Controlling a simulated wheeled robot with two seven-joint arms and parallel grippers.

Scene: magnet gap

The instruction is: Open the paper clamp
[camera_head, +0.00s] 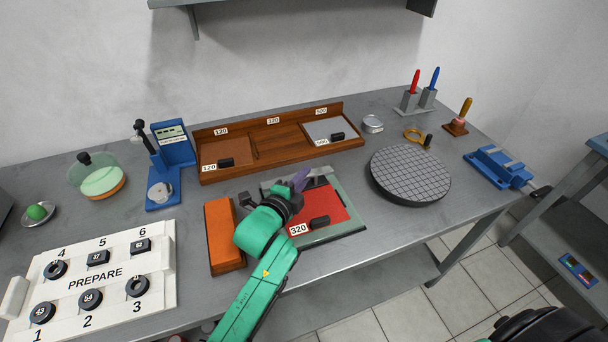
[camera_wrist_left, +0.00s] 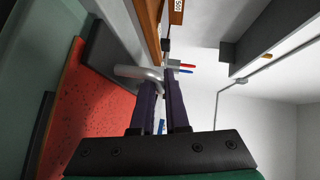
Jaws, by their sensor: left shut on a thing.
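The paper clamp (camera_head: 321,172) is a grey metal bar at the far edge of a green-grey board (camera_head: 350,205) that carries a red sheet (camera_head: 325,203). My left gripper (camera_head: 300,180) reaches over the left part of this bar and partly hides it. In the left wrist view the purple fingers (camera_wrist_left: 164,90) are shut on a silver curved clamp lever (camera_wrist_left: 137,72), which sticks out beside a dark plate (camera_wrist_left: 108,55). I cannot tell whether the clamp presses on the sheet. My right gripper is not in view.
An orange block (camera_head: 224,236) stands left of my arm. Behind is a wooden tray (camera_head: 280,140); a round gridded disc (camera_head: 410,172) is at right. The table front right of the board is clear.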

